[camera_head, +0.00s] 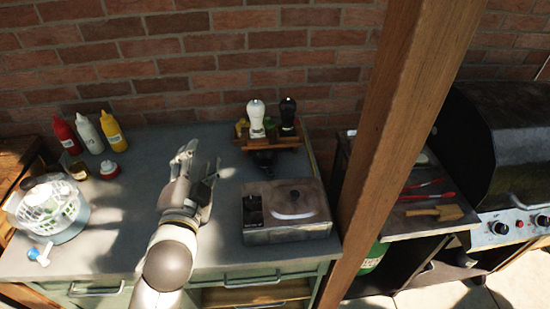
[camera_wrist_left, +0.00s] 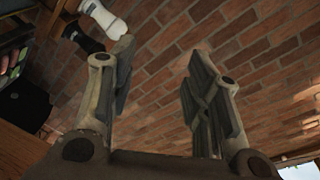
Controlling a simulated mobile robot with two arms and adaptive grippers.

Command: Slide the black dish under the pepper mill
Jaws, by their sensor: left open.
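A black-topped mill (camera_head: 288,113), which looks like the pepper mill, stands upright beside a white mill (camera_head: 256,117) on a wooden rack (camera_head: 275,144) at the back of the counter. A small dark shape in front of and below the rack, apparently the black dish (camera_head: 264,158), is partly hidden in shadow. My left gripper (camera_head: 202,162) is open and empty, left of the rack and apart from it. In the left wrist view, my open fingers (camera_wrist_left: 165,85) face the brick wall; the white mill (camera_wrist_left: 103,17) and black mill (camera_wrist_left: 82,38) show at upper left. My right gripper is out of view.
A grey box with a lid (camera_head: 290,213) sits right of my left arm. Sauce bottles (camera_head: 88,133) and a white basket-like bowl (camera_head: 48,210) stand at left. A wooden post (camera_head: 400,130) rises at right.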

